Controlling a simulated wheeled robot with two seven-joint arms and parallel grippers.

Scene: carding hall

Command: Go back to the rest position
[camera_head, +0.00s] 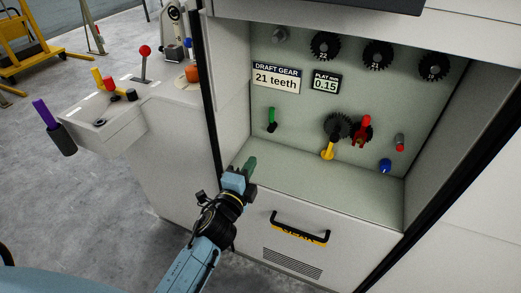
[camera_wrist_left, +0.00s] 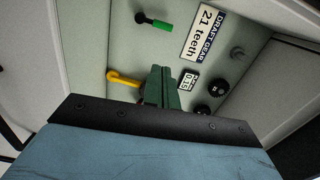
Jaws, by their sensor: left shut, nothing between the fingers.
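My left gripper (camera_head: 249,167) reaches up from the bottom of the head view. Its green fingers are shut with nothing between them, in front of the lower left corner of the open machine recess. In the left wrist view the shut green fingers (camera_wrist_left: 165,88) point at the recess's back panel, overlapping the area between the yellow lever and the small plate. My right gripper is in neither view.
The recess holds a green lever (camera_head: 271,120), a yellow lever (camera_head: 327,149), a red clamp (camera_head: 362,132), a blue knob (camera_head: 385,166) and several black gears (camera_head: 377,54). A drawer handle (camera_head: 300,226) sits below. A control console (camera_head: 140,98) with a red-topped lever stands left.

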